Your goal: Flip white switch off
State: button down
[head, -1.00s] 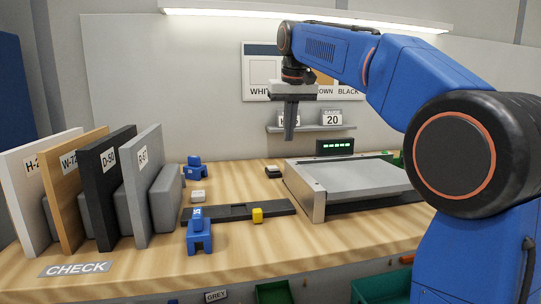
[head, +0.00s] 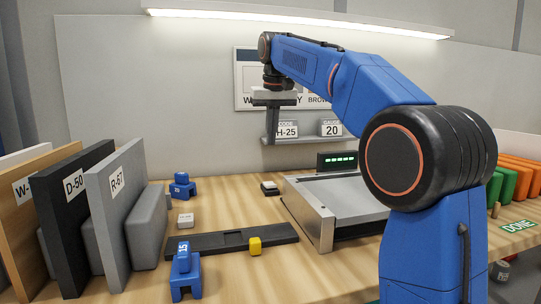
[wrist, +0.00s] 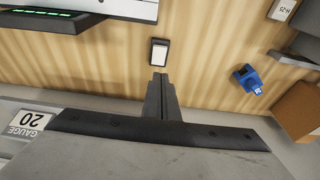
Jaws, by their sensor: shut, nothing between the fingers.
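A small switch with a white rocker on a black base (head: 270,187) sits on the bench left of the grey machine. It also shows in the wrist view (wrist: 159,52), just beyond my fingertips. My gripper (head: 270,141) is shut and empty, pointing down in the air above the back of the bench. In the wrist view its closed fingers (wrist: 161,80) lie close to the switch in the picture, not visibly touching it. I cannot tell which way the rocker is tilted.
The grey machine (head: 318,225) with a green-lit display (head: 337,161) stands right of the switch. Upright panels stand at far left. A shelf (head: 300,140) is behind.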

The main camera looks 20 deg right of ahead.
send_over(268, 183)
jog(key=s, duration=0.3)
jog(key=x, duration=0.3)
jog(key=s+x, duration=0.1)
jog(key=x, duration=0.3)
jog(key=s+x, duration=0.1)
jog(key=x, duration=0.3)
jog(key=shift+f, duration=0.5)
jog(key=shift+s+f, duration=0.1)
jog(key=shift+f, duration=0.5)
jog(key=shift+f, duration=0.1)
jog(key=shift+s+f+t, duration=0.3)
jog(key=shift+f+t, duration=0.05)
jog(key=shift+t, duration=0.15)
jog(key=shift+w, duration=0.25)
jog(key=shift+w+r, duration=0.35)
jog(key=shift+w, duration=0.25)
